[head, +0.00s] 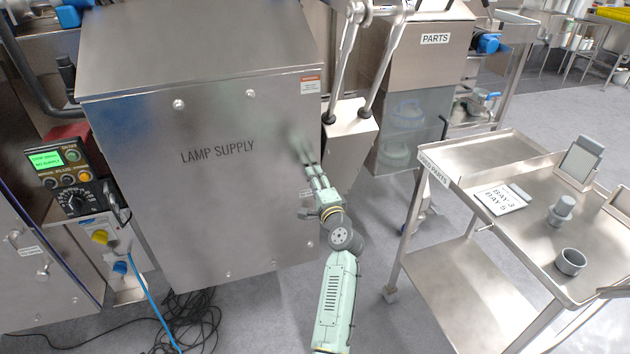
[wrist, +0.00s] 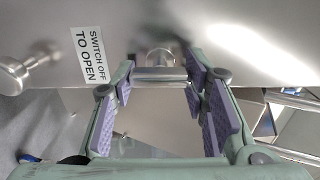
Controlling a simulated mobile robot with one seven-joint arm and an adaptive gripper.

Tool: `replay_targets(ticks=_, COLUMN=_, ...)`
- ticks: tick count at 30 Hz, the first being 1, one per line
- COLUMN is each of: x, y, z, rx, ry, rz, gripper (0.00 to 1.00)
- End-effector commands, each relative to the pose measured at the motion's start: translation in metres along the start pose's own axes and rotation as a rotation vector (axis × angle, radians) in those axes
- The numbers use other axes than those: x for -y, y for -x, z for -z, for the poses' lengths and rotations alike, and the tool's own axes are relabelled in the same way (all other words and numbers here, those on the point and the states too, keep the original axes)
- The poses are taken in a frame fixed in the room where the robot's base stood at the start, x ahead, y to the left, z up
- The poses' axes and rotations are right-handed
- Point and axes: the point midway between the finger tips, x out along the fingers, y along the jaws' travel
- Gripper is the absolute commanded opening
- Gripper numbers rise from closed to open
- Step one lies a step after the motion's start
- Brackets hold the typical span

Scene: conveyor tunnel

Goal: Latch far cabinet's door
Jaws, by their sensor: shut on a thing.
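A large steel cabinet (head: 215,190) marked LAMP SUPPLY fills the left middle of the head view. Its front door panel looks flush with the body. My gripper (head: 309,167) is at the right side of this front. In the wrist view my gripper (wrist: 160,72) has its purple-padded fingers on either side of a small metal latch piece (wrist: 160,74) and is shut on it. A round knob (wrist: 14,73) stands to the left, beside a label (wrist: 91,54) reading SWITCH OFF TO OPEN. The head view does not show the latch clearly, so its exact position is unclear.
A steel cart (head: 480,205) with cups and a card stands at the right. A PARTS cabinet (head: 425,70) is behind. A control box (head: 62,170) and blue cable (head: 150,300) are at the left. Black cables lie on the floor below the cabinet.

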Motion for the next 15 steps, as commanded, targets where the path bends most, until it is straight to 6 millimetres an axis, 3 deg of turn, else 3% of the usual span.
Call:
replay_targets(ticks=12, x=0.0002, y=0.0, z=0.0002, rx=0.0, ry=-0.007, rz=0.001, gripper=0.13)
replay_targets(ticks=13, x=0.0002, y=0.0, z=0.0001, rx=0.0, ry=-0.007, rz=0.001, gripper=0.42)
replay_targets(ticks=15, x=0.0002, y=0.0, z=0.0001, rx=0.0, ry=-0.007, rz=0.001, gripper=0.47)
